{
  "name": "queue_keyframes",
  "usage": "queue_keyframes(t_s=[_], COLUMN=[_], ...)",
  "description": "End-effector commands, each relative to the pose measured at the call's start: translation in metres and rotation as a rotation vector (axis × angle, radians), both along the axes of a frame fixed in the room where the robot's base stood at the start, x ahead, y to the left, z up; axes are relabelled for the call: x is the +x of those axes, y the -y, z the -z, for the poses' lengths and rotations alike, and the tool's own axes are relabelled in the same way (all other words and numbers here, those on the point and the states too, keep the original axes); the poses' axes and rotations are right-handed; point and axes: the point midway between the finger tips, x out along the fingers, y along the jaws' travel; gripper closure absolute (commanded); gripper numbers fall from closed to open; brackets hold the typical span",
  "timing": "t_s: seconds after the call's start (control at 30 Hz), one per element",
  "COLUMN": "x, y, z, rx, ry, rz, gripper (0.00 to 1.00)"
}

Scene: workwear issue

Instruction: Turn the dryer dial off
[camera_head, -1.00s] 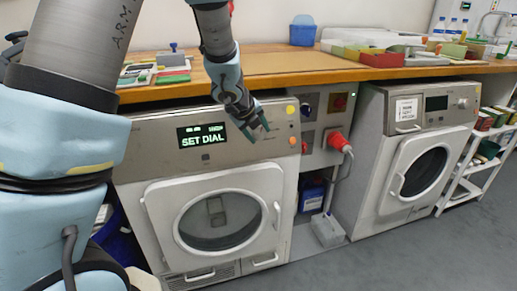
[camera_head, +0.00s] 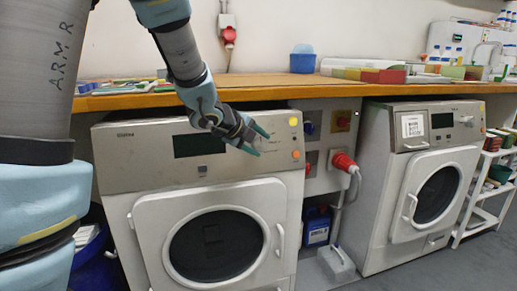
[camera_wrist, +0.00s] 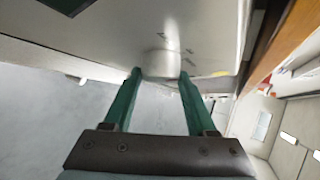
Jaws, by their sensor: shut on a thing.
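The dryer (camera_head: 120,160) stands on the left under the worktop. Its round door is shut and its panel display (camera_head: 200,145) is dark. My gripper (camera_head: 262,142) is at the right part of the panel, left of the yellow and orange buttons. In the wrist view the pale round dial (camera_wrist: 160,63) sits between the tips of my two green fingers (camera_wrist: 160,74), and my gripper is shut on it. The head view does not show the dial clearly behind my fingers. I cannot read the dial's setting.
A second machine (camera_head: 375,180) stands to the right. Between them are a grey socket panel with a red plug (camera_head: 343,161) and a blue container (camera_head: 317,228). The wooden worktop (camera_head: 270,84) runs above, with trays and a blue tub (camera_head: 302,60) on it.

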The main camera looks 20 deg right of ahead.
Motion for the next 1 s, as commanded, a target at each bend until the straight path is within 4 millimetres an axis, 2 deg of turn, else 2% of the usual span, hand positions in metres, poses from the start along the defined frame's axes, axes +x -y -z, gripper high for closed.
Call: queue_keyframes(t_s=[0.3, 0.33, 0.6, 0.87, 1.0], x=[0.0, 0.0, 0.0, -0.001, -0.005], y=[0.0, 0.0, 0.0, -0.001, -0.01], z=[0.0, 0.0, 0.0, -0.001, -0.011], rx=[-0.001, -0.001, -0.001, 0.0, -0.002], ry=[0.0, 0.0, 0.0, -0.001, 0.001], rz=[0.0, 0.0, 0.0, -0.001, -0.001], gripper=[0.98, 0.42, 0.13, 0.13, 0.13])
